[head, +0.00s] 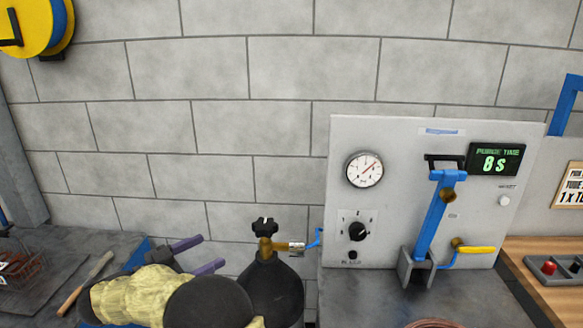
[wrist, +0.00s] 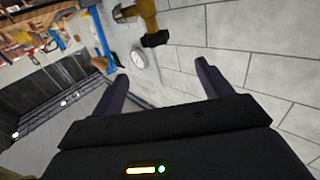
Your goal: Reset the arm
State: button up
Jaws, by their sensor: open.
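My gripper (head: 197,255) shows at the lower left of the head view, with its two purple fingers apart and nothing between them. In the wrist view my gripper (wrist: 160,82) is also open and empty. A dark gas cylinder (head: 272,290) with a brass valve and black knob (head: 264,225) stands to the right of the fingers, apart from them. The knob also shows in the wrist view (wrist: 156,39), beyond the fingertips. A copper tube coil (head: 432,323) is cut off at the bottom edge of the head view.
A grey panel (head: 400,235) carries a gauge (head: 364,170), a dial, a blue lever clamp (head: 432,220) and a display reading 8 S (head: 495,160). A wooden-handled tool (head: 85,284) and a wire basket (head: 20,272) lie on the left bench. A red-button box (head: 556,270) sits at right.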

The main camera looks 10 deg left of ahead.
jog(key=w+d+r+n+t+y+p, duration=0.2)
jog(key=w+d+r+y, duration=0.15)
jog(key=w, duration=0.35)
jog(key=w+d+r+n+t+y+p, duration=0.1)
jog(key=w+d+r+n+t+y, duration=0.15)
jog(key=w+r, duration=0.3)
jog(key=w+d+n+g+y+p, duration=0.2)
jog(key=w+d+n+y+p, duration=0.15)
jog(key=d+y, duration=0.45)
jog(key=s+d+f+g+p, duration=0.1)
jog(key=s+d+f+g, duration=0.2)
jog(key=s+d, duration=0.6)
jog(key=s+d+f+g+h+p, duration=0.1)
jog(key=s+d+f+g, duration=0.3)
jog(key=s+d, duration=0.5)
jog(key=s+d+f+g+h+p, duration=0.1)
jog(key=s+d+f+g, duration=0.3)
jog(key=s+d, duration=0.5)
jog(key=shift+s+g+p, duration=0.45)
jog(key=shift+s+g, duration=0.3)
jog(key=shift+g, duration=0.5)
jog(key=shift+c, duration=0.5)
